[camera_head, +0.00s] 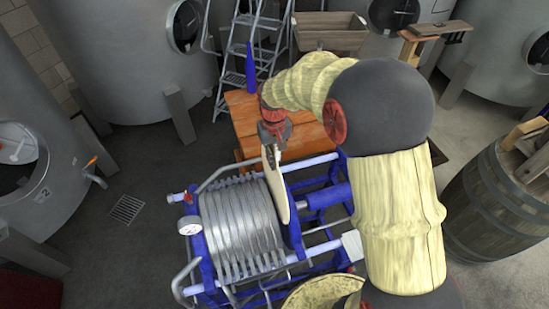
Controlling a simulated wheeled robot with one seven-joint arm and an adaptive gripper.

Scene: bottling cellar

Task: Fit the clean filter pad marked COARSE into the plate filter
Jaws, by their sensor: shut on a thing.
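The plate filter (241,232) stands in the lower middle of the head view, a row of ribbed metal plates on a blue frame. My gripper (274,146) is above its right part, pointing down. It is shut on the upper edge of a cream filter pad (277,182). The pad hangs upright, seen nearly edge-on, between the plate stack and the blue spindle (328,197) at the right. I cannot tell whether it touches the plates or the rails. No COARSE mark is readable on it. My arm hides part of the filter's right end.
An orange wooden table (243,108) with a blue bottle-shaped object (251,68) stands behind the filter. A barrel (500,210) stands at the right. Steel tanks (125,50), a stepladder (238,45) and a wooden crate (330,32) are further back. The floor at left is mostly clear around a drain (127,209).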

